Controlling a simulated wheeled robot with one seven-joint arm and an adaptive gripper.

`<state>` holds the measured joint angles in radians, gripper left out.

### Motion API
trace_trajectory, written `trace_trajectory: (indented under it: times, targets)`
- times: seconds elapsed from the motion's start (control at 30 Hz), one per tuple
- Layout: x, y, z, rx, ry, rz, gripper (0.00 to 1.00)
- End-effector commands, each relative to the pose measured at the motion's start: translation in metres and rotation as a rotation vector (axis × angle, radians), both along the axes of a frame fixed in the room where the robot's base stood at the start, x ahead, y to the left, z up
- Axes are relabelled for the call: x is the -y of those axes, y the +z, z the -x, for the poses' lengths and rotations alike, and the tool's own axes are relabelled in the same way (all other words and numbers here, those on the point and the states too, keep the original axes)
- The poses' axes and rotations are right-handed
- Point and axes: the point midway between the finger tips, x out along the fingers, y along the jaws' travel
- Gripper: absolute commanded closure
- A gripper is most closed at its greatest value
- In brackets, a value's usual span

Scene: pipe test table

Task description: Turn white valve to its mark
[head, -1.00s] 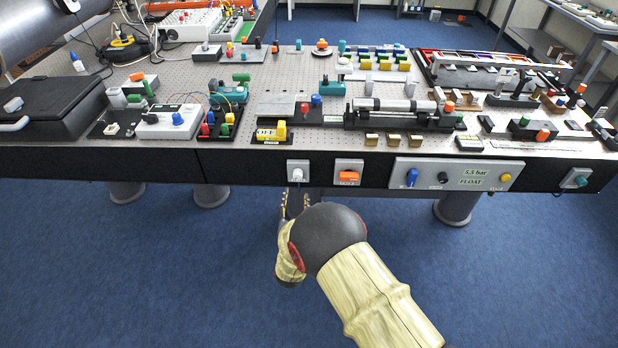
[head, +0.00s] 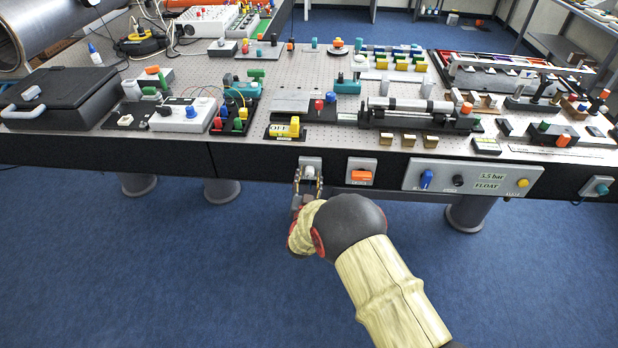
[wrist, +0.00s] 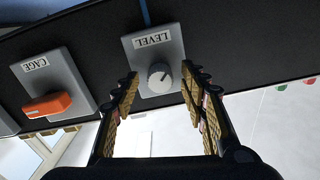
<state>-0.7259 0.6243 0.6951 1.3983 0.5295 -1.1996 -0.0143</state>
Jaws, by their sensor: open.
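The white valve (wrist: 160,77) is a small round knob on a grey plate labelled LEVEL (wrist: 155,45) on the table's dark front panel. In the wrist view it sits between and just beyond my open fingertips, with a dark pointer line on its face. I cannot make out a mark on the plate. In the head view the valve (head: 309,170) is partly hidden by my gripper (head: 308,186), which is right in front of it. The wrist view shows the gripper (wrist: 161,82) with its two fingers apart and nothing held; contact with the knob cannot be told.
An orange handle (head: 361,175) on the CAGE plate is close to the right of the valve. A panel with blue, black and yellow knobs (head: 472,181) is further right. The tabletop above is crowded with fixtures. The floor (head: 150,270) in front is clear.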

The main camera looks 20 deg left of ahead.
Motion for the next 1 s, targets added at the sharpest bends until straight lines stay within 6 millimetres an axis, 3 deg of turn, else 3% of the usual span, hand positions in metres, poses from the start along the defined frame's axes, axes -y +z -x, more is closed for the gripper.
trace_trajectory:
  times: [0.07,0.8,1.0]
  targets:
    - [0.0,0.0002,0.0001,0.0,0.0,0.0,0.56]
    - [-0.0001,0.0001,0.0004,0.0,0.0,0.0,0.99]
    - [-0.0002,0.0002,0.0005,0.001,0.0,0.006,1.0]
